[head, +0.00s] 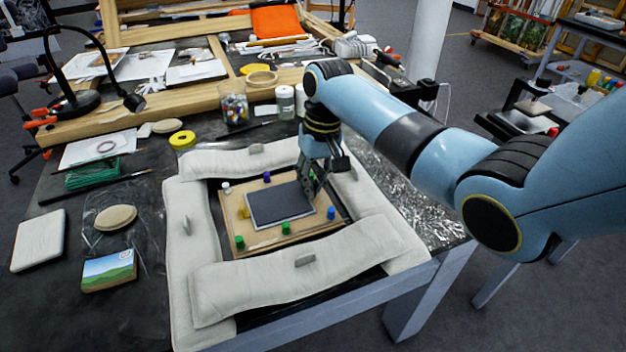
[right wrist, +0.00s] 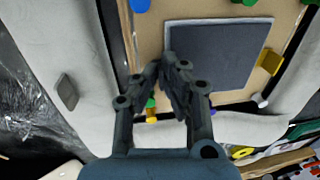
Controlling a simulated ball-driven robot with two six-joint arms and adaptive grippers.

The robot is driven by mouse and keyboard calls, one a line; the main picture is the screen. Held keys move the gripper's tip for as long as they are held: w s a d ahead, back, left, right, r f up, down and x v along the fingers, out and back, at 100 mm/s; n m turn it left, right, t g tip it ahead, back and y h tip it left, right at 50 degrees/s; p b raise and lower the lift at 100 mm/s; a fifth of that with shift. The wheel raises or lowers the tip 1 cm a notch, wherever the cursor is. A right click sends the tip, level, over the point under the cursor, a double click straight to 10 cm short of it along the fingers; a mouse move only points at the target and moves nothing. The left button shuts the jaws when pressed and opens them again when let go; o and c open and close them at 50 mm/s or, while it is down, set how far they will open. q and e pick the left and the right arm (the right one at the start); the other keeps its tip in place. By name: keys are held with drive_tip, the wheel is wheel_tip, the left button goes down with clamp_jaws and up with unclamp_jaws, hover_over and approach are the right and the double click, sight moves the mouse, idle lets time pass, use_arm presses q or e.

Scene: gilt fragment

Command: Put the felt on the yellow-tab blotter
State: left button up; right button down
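A flat dark grey sheet (head: 280,204) with a pale rim lies on the tan board (head: 257,239), and it fills much of the right wrist view (right wrist: 222,52). I take it for the felt, though I cannot tell for sure, nor whether the pale rim is a separate layer. A yellow tab (head: 243,211) sits at its left side and also shows in the right wrist view (right wrist: 270,62). My right gripper (head: 312,192) is at the sheet's right edge, fingertips (right wrist: 165,60) close together. I cannot tell whether they pinch the edge. My left gripper is not in view.
Blue (head: 330,212), green (head: 286,228), purple and white pegs stand around the sheet. Pale padded cushions (head: 305,262) frame the board. A landscape tile (head: 109,270), a tan oval pad (head: 115,217) and a white pad (head: 38,240) lie to the left. Jars (head: 285,102) stand behind.

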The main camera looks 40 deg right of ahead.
drive_tip(key=c, duration=1.4)
unclamp_jaws()
drive_tip(key=shift+r, duration=0.1)
